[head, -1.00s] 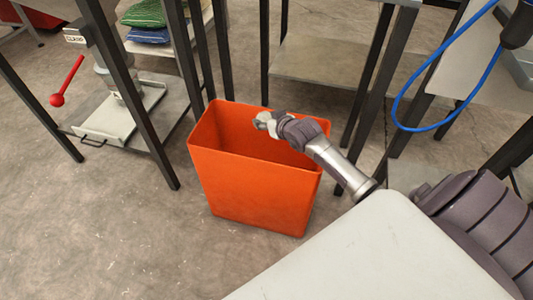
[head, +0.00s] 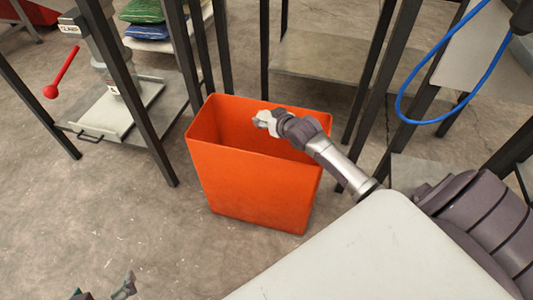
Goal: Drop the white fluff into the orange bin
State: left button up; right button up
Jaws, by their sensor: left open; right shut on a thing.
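The orange bin (head: 255,185) stands upright on the floor in the middle of the head view, its open top facing up. My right gripper (head: 268,122) reaches in from the right and is over the bin's opening. It is shut on the white fluff (head: 262,117), which shows only as a small pale patch at the fingertips. The bin's floor is hidden by its front wall. My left gripper (head: 104,290) is open at the bottom left edge, mostly cut off by the frame, low and well away from the bin.
A clamp press with a red-knobbed lever (head: 62,75) stands on a low shelf at the left. Green and blue pillows (head: 146,20) lie on a shelf behind. Dark table legs stand behind the bin. A blue hose (head: 402,100) hangs at the right. Floor left of the bin is clear.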

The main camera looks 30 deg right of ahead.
jog(key=o, duration=1)
jog(key=v, duration=1.2)
